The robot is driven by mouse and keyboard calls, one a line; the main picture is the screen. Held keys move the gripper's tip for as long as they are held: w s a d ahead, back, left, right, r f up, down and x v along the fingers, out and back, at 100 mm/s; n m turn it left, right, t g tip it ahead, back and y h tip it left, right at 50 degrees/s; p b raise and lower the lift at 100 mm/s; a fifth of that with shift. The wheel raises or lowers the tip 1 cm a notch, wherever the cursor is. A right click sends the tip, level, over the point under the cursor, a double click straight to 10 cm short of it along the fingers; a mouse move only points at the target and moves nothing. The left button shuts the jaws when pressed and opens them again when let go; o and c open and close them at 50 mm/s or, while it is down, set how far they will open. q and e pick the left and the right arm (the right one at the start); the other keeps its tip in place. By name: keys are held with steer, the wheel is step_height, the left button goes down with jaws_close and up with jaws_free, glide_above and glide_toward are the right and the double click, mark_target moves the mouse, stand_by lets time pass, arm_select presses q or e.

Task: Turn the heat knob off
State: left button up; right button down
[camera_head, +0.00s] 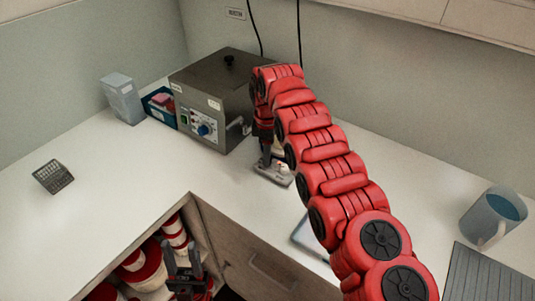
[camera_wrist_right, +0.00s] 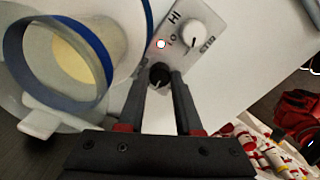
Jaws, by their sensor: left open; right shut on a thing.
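A pale control panel (camera_wrist_right: 208,22) marked HI and LO fills the upper middle of the right wrist view. It carries a white knob (camera_wrist_right: 193,43) next to the word STIR, a small lit light (camera_wrist_right: 161,44) and a black knob (camera_wrist_right: 160,75). My right gripper (camera_wrist_right: 160,80) is shut on the black knob, one finger on each side. The lettering beside this knob is partly hidden. In the head view the panel (camera_head: 273,175) shows small beneath my right gripper (camera_head: 268,158); my arm hides much behind it. My left gripper (camera_head: 182,258) is open and empty near the counter's front edge.
A beaker with a blue rim (camera_wrist_right: 92,50) and yellowish contents stands close left of my right gripper. A metal box with a blue knob (camera_head: 204,129) stands behind. The left counter is mostly clear.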

steer(key=shift+n, duration=1.6)
steer(key=c, duration=0.6)
jaws_free()
step_height(320, 180, up, 3)
steer(key=shift+a, duration=0.15)
step_height(320, 180, up, 14)
steer(key=p, duration=1.5)
steer(key=shift+r, duration=0.2)
